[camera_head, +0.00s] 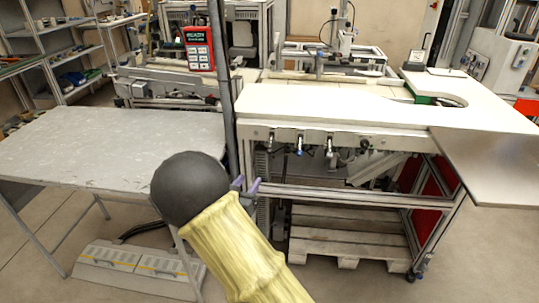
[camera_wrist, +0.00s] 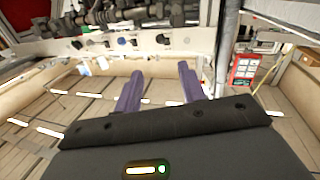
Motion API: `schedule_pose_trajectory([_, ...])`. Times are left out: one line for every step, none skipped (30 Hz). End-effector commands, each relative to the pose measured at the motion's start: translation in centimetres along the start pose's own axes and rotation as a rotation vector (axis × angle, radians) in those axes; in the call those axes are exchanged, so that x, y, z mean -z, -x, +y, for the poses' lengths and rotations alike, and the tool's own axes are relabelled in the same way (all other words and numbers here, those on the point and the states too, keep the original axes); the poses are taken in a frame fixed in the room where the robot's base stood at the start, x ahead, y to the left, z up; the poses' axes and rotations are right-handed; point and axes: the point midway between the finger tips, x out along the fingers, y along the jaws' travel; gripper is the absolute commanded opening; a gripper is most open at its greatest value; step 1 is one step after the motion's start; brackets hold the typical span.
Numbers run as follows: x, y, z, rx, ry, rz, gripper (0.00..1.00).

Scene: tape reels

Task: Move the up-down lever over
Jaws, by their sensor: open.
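A row of small levers (camera_head: 300,146) sits on the light front rail of the white-topped workbench, one with a blue tip. I cannot tell which one is the up-down lever. The row also shows in the wrist view as dark knobs and levers (camera_wrist: 121,41) on a pale rail beyond the fingers. My gripper (camera_head: 247,187) shows small purple fingers to the left of and below the row, beside the grey post. In the wrist view my gripper (camera_wrist: 160,74) is open, its two purple fingers apart with nothing between them. My forearm hides part of it in the head view.
A grey upright post (camera_head: 226,90) stands close to my gripper. A grey table (camera_head: 110,140) is at the left. The white worktop (camera_head: 330,103) overhangs the levers. A wooden pallet (camera_head: 345,240) lies beneath.

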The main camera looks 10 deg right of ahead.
Motion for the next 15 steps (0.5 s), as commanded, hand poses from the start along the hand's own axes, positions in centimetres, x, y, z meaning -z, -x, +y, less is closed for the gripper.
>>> schedule_pose_trajectory([0.0,0.0,0.0,0.000,0.000,-0.001,0.40])
schedule_pose_trajectory([0.0,-0.1,0.0,0.000,0.000,-0.001,0.40])
schedule_pose_trajectory([0.0,-0.1,0.0,0.000,0.000,-0.001,0.40])
schedule_pose_trajectory([0.0,-0.2,0.0,0.000,0.000,-0.001,0.40])
schedule_pose_trajectory([0.0,-0.4,0.0,0.000,0.000,-0.001,0.40])
schedule_pose_trajectory([0.0,-0.7,0.0,0.000,-0.001,-0.001,0.40])
schedule_pose_trajectory([0.0,-1.0,0.0,-0.001,-0.001,-0.001,0.40])
schedule_pose_trajectory([-0.1,-1.3,0.1,-0.001,-0.001,-0.001,0.40])
schedule_pose_trajectory([-0.1,-1.8,0.0,-0.001,-0.002,-0.002,0.40])
schedule_pose_trajectory([-0.1,-2.2,0.1,-0.002,-0.002,-0.002,0.40])
schedule_pose_trajectory([-0.1,-2.6,0.1,-0.002,-0.001,-0.001,0.40])
schedule_pose_trajectory([-0.1,-3.3,0.1,-0.002,0.000,0.000,0.40])
schedule_pose_trajectory([-0.1,-3.9,0.1,-0.002,-0.001,-0.001,0.40])
schedule_pose_trajectory([-0.1,-4.3,0.1,-0.002,-0.002,-0.002,0.40])
schedule_pose_trajectory([-0.1,-5.1,0.1,-0.002,-0.002,-0.001,0.40])
